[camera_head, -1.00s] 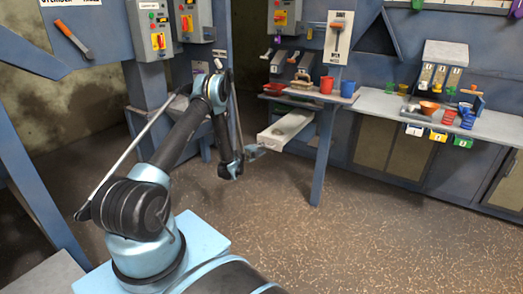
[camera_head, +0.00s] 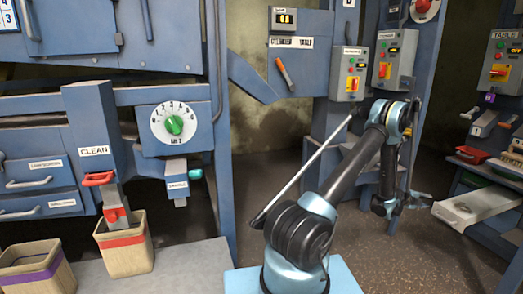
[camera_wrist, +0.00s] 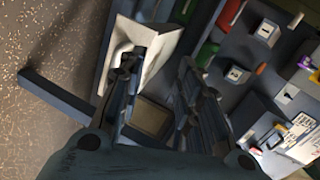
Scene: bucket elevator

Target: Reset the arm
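My arm (camera_head: 350,175) rises from its light blue base and bends over at the elbow, with the last links hanging down. My gripper (camera_head: 412,200) is at the right of the head view, small and dark, near a pale tray-like shelf. In the wrist view my gripper (camera_wrist: 162,85) shows two dark fingers spread apart with nothing between them. Beyond the fingers are a white box-like part (camera_wrist: 150,45) and a beige panel (camera_wrist: 152,117). Whether the fingers touch anything is not clear.
A dial panel (camera_head: 174,127) and a CLEAN chute with a red handle (camera_head: 99,179) stand at left. Two bins, one red-banded (camera_head: 125,245) and one purple-banded (camera_head: 38,270), sit below. Control boxes (camera_head: 349,74) are behind my arm. Floor (camera_head: 440,265) is open at lower right.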

